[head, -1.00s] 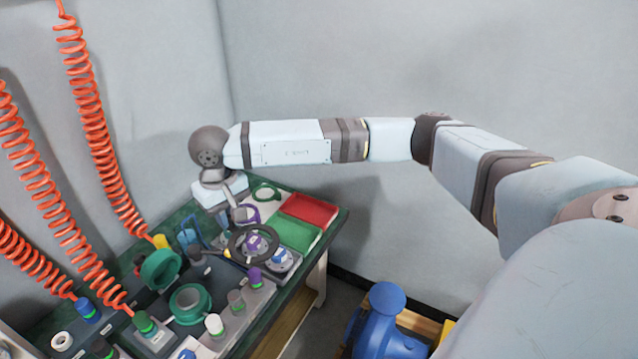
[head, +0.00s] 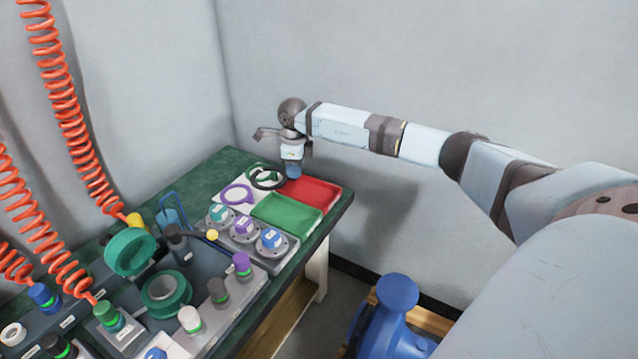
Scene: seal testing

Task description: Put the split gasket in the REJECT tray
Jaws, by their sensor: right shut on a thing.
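A black ring, the gasket (head: 256,183), is held by my right gripper (head: 291,172) at the back of the bench. The ring appears above the white mat, beside the left edge of the red tray (head: 318,194). My right gripper is shut on the ring's edge, with its fingers partly hidden. I cannot make out the split in the ring. No label can be read on the red tray or on the green tray (head: 285,213) in front of it. My left gripper is not in view.
Three capped grey fixtures (head: 244,232) stand in front of the green tray. Orange coiled hoses (head: 70,110) hang at left. A blue pump-like object (head: 396,290) is on the floor side at right.

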